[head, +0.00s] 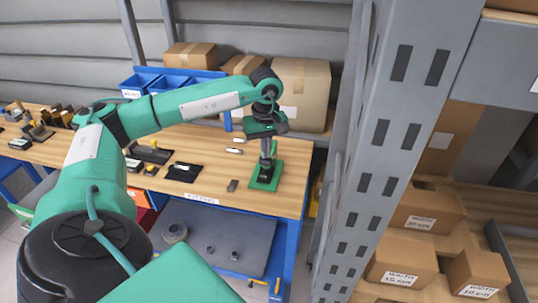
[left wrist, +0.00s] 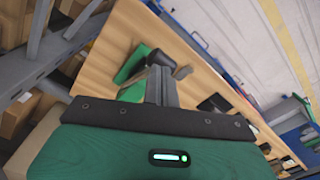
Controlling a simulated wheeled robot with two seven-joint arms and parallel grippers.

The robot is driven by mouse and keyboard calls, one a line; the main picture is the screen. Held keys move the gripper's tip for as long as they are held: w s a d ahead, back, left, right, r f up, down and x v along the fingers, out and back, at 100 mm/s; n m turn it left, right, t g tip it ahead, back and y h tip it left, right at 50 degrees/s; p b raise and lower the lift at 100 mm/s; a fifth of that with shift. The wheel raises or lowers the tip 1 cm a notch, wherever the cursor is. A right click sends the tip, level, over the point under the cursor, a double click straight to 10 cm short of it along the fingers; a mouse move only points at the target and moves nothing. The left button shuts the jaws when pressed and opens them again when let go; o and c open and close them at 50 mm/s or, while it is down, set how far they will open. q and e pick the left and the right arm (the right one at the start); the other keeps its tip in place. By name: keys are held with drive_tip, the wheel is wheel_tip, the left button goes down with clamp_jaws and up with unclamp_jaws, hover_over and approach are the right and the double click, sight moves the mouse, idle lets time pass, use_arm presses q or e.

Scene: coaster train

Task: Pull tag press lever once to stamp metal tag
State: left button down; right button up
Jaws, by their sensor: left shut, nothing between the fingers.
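The tag press, with its green base plate (head: 267,174), stands at the right end of the wooden workbench. My left gripper (head: 266,150) points down over the press, its grey fingers shut and empty, and hides much of it. In the left wrist view the shut fingers (left wrist: 161,84) are in front of the green press base (left wrist: 133,63). A dark rounded part (left wrist: 183,72), perhaps the lever's end, shows just right of the fingers; I cannot tell whether they touch it. I cannot make out the metal tag. My right gripper is not in view.
A small dark piece (head: 232,185) lies on the workbench (head: 213,160) left of the press. Black trays (head: 183,172) lie further left. Cardboard boxes (head: 301,92) and blue bins (head: 138,84) stand behind. A grey shelf post (head: 385,150) rises close on the right.

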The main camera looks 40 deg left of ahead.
use_arm(q)
drive_tip(key=shift+s+f+b, duration=0.15)
drive_tip(key=shift+f+b, duration=0.75)
drive_tip(key=shift+f, duration=0.45)
drive_tip(key=shift+f, duration=0.15)
drive_tip(key=shift+s+d+f+b, duration=0.15)
drive_tip(key=shift+s+f+b, duration=0.05)
drive_tip(key=shift+f+b, duration=0.4)
drive_tip(key=shift+s+d+f+b, duration=0.15)
drive_tip(key=shift+s+f+b, duration=0.05)
drive_tip(key=shift+f+b, duration=0.35)
drive_tip(key=shift+f, duration=0.2)
wheel_tip(320, 180, up, 12)
drive_tip(key=p, duration=0.6)
drive_tip(key=shift+s+d, duration=0.15)
drive_tip(key=shift+s, duration=0.05)
idle(0.6)
drive_tip(key=shift+f, duration=0.15)
idle(0.4)
